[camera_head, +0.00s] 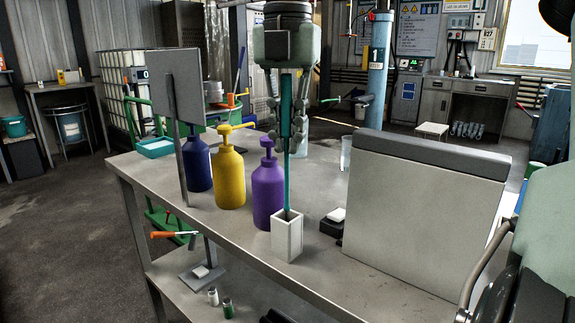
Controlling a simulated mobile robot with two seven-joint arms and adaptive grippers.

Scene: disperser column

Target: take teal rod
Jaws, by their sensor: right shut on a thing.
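My left gripper is not in view.
Purple (268,195), yellow (230,180) and blue (197,165) pump bottles stand left of the holder. A grey upright panel (176,85) stands further left. A large grey box (415,210) fills the table's right side. A small black block (331,228) lies beside the holder.

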